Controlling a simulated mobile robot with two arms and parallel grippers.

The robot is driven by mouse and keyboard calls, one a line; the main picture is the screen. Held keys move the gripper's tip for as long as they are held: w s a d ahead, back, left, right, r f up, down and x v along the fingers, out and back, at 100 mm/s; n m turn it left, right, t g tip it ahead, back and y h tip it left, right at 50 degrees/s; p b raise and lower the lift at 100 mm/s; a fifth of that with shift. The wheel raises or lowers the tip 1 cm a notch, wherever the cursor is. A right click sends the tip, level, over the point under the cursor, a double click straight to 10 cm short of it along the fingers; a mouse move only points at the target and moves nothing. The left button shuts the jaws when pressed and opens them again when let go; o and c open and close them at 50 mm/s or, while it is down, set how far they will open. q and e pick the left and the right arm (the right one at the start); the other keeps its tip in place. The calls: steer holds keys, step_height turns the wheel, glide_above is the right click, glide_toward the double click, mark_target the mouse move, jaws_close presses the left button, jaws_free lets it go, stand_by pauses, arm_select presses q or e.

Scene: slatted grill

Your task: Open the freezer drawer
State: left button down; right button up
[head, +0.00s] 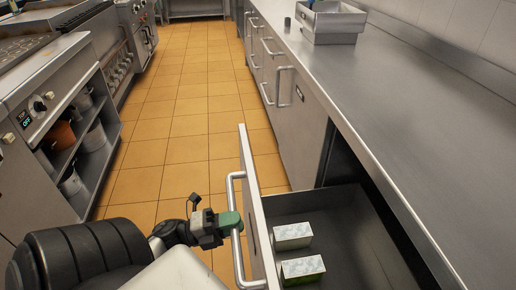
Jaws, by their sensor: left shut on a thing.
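The freezer drawer (347,214) is pulled out from under the steel counter at the lower right. Its front panel (251,190) stands well out from the cabinet, and its dark inside shows. A long bar handle (237,252) is on the outer face of the panel. My left gripper (231,220) is shut on the handle, with its green fingertips at the bar. Two white and green boxes lie in the drawer, one farther back (293,236) and one nearer (302,268). My right gripper is not in view.
The steel counter (390,120) runs along the right, with a metal container (331,22) on its far part. More handled cabinet fronts (285,100) line its side. Cooking units and a shelf with pots (62,135) stand at the left. The tiled aisle (185,125) between is clear.

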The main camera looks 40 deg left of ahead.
arm_select(q)
steer(key=shift+r+v, duration=0.15)
steer(key=shift+v, duration=0.6)
steer(key=shift+r+v, duration=0.15)
steer(key=shift+v, duration=0.55)
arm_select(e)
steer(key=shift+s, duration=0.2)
arm_select(q)
steer(key=shift+s, duration=0.1)
steer(key=c, duration=1)
jaws_free()
steer(key=shift+o, duration=0.2)
steer(key=b+v, duration=0.1)
steer(key=v, duration=1)
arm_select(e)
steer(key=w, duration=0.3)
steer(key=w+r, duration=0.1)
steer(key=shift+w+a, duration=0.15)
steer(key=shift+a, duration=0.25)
arm_select(q)
steer(key=shift+f, duration=0.1)
